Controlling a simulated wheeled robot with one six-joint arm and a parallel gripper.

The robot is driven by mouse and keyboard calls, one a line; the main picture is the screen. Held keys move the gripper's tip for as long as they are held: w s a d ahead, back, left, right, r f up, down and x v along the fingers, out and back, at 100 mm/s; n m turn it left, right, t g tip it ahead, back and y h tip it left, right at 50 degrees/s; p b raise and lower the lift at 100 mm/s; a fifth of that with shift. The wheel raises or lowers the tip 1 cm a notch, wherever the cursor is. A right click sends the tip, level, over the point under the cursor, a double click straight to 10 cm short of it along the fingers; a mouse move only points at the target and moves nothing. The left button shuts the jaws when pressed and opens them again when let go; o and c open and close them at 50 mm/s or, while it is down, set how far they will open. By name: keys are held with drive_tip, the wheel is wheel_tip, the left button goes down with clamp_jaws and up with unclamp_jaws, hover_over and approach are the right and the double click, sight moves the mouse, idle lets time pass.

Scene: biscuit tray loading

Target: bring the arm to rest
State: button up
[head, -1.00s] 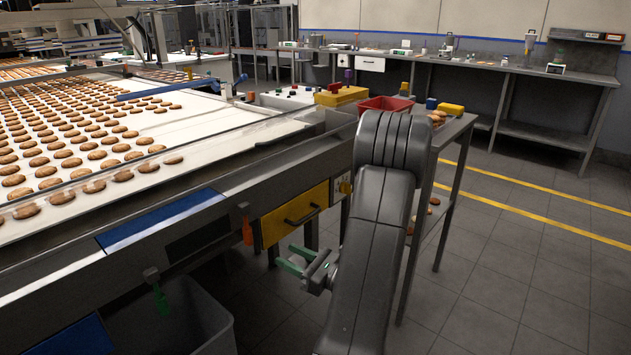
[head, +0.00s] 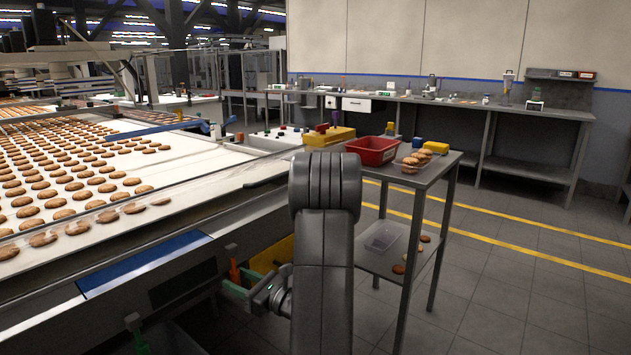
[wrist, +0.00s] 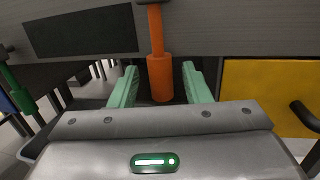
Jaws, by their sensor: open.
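My gripper (head: 243,288) is low beside the conveyor's side, left of my dark grey arm in the head view. Its green fingers are open, with nothing held. In the wrist view the two green fingers of my gripper (wrist: 158,90) show apart. An orange handle (wrist: 161,75) hangs from the conveyor's side and appears between them in the picture. I cannot tell how near it is to the fingers. The orange handle also shows in the head view (head: 235,271), close to the fingertips.
The conveyor (head: 150,250) carries rows of biscuits. A side table (head: 432,177) holds a red bin (head: 372,151) and several biscuits. A yellow panel (wrist: 265,90) is right of the gripper. A green handle (wrist: 14,75) hangs at left. Open floor (head: 510,290) lies to the right.

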drive_tip(key=shift+d, duration=0.1)
drive_tip(key=p+v, duration=0.1)
drive_tip(key=v, duration=1.3)
drive_tip(key=b+x, duration=0.1)
drive_tip(key=x, duration=1.3)
drive_tip(key=shift+w+d+n+g+b, duration=0.3)
drive_tip(key=shift+w+n+b, duration=0.15)
drive_tip(key=shift+n, duration=0.35)
drive_tip(key=shift+s, duration=0.15)
